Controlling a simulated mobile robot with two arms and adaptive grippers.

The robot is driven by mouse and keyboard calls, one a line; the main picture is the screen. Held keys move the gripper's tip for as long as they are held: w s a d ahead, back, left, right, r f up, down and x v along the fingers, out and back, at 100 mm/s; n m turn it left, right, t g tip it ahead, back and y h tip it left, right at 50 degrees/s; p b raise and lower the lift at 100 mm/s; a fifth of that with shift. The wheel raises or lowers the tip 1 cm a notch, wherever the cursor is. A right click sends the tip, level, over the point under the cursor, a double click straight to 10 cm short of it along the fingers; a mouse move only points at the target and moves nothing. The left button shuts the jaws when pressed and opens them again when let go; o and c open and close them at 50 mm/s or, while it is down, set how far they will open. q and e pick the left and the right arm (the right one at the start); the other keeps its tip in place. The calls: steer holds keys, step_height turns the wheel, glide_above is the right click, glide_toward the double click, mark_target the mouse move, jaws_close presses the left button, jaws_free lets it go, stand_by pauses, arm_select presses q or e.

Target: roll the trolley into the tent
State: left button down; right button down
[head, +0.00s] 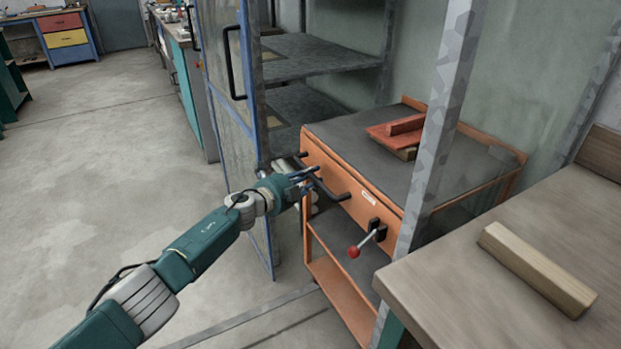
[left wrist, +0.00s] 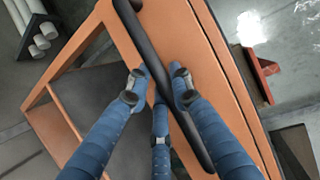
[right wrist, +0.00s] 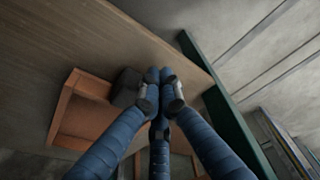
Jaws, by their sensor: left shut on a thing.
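The orange trolley (head: 345,181) has a dark top, a lower shelf and a black handle (head: 323,188) on its front; it also shows in the left wrist view (left wrist: 190,35). My left gripper (head: 302,184) is shut on the handle, its fingers either side of the black bar in the left wrist view (left wrist: 158,85). A red-knobbed lever (head: 354,251) sits on the trolley front. The tent's grey metal post (head: 437,130) hides part of the trolley. A blue-edged door panel (head: 232,110) stands left of it. My right gripper (right wrist: 160,78) is shut and looks empty.
A wooden bench (head: 470,270) with a wood bar (head: 537,268) stands close on the right. Grey shelves (head: 310,55) are behind the door. The floor (head: 100,140) at left is clear.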

arm_select(q)
steer(key=c, duration=1.5)
jaws_free()
steer(key=shift+c, duration=0.2)
steer(key=shift+a, duration=0.1)
steer(key=v, duration=1.2)
